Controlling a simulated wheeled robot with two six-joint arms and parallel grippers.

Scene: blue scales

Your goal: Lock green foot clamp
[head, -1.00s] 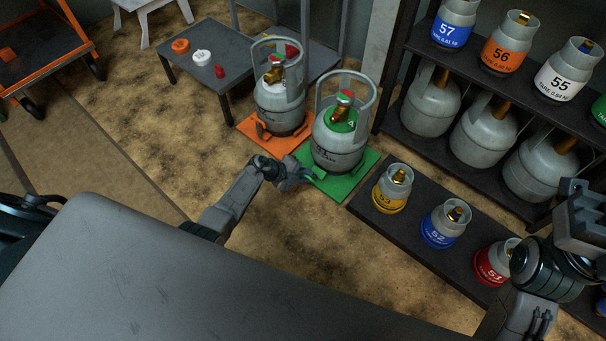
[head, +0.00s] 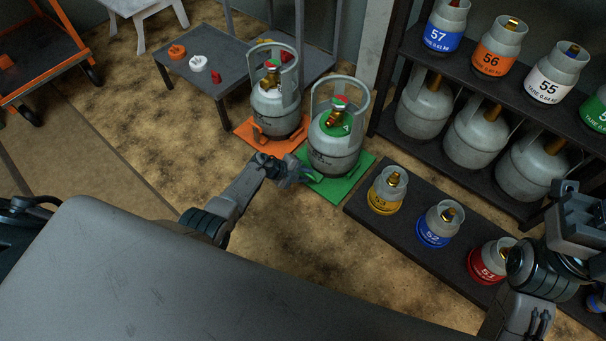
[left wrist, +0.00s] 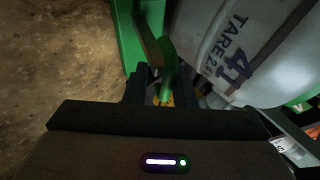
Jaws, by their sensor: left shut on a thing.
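The green platform (head: 352,180) stands on the floor in the middle of the head view. A grey gas cylinder with a green top (head: 338,150) stands upright on it. The green foot clamp's lever (left wrist: 169,72) shows in the left wrist view beside the cylinder (left wrist: 235,45) marked 41. My left gripper (head: 301,175) is low at the platform's near left corner, shut on that lever; in the left wrist view its dark fingers (left wrist: 162,90) are around the lever's lower part. The clamp's base is partly hidden. My right gripper (head: 582,215) is at the right edge, away from the platform; its jaws are unclear.
An orange platform (head: 266,143) with another cylinder (head: 277,108) stands close behind to the left. A low dark shelf (head: 408,222) with small numbered cylinders lies to the right, below a tall rack (head: 455,78). A small table (head: 208,52) stands at the back. Floor at left is open.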

